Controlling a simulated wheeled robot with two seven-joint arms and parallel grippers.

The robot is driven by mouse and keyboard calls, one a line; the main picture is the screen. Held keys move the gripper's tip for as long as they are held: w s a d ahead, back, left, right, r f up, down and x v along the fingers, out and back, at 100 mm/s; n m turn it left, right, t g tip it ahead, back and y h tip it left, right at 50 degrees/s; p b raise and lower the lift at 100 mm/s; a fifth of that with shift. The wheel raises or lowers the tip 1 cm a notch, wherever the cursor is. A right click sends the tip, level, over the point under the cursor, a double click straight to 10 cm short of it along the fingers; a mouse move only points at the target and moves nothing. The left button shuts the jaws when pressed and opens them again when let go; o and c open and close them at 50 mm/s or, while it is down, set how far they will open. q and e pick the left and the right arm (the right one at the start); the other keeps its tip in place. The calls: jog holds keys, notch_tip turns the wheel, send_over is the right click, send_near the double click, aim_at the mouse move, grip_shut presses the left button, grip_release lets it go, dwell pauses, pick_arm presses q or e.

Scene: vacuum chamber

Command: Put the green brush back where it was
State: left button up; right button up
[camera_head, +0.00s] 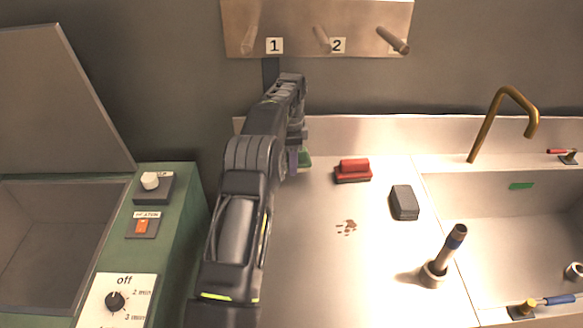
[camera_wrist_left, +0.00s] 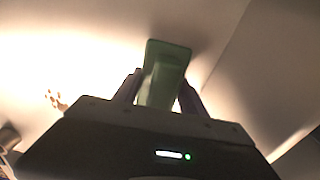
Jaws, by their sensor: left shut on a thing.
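The green brush (camera_wrist_left: 165,70) is between the fingers of my left gripper (camera_wrist_left: 160,90) in the left wrist view, and the fingers are shut on it. In the head view my left arm reaches over the left part of the steel counter (camera_head: 315,230). There the left gripper (camera_head: 295,160) is near the back wall, and only a small part of the green brush (camera_head: 305,159) shows beside it. I cannot tell whether the brush touches the counter. My right gripper is not in view.
A red brush (camera_head: 352,170) and a dark grey block (camera_head: 404,202) sit on the counter, near brown stains (camera_head: 346,227). A dark upright handle (camera_head: 450,250) stands at the front. The sink (camera_head: 500,230) with a brass tap (camera_head: 490,125) is right. Numbered pegs (camera_head: 322,38) are on the wall.

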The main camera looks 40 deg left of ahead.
pick_arm(q)
notch_tip(320, 180, down, 2)
jog(key=shift+f+p, duration=0.25)
jog(key=shift+p, duration=0.4)
jog(key=shift+f+p, duration=0.2)
jog(key=shift+p, duration=0.2)
jog(key=shift+w+a+f, duration=0.15)
jog(key=shift+f, duration=0.05)
jog(key=shift+f, duration=0.1)
jog(key=shift+f+b, duration=0.3)
jog(key=o, duration=1.3)
jog(key=shift+r, duration=0.1)
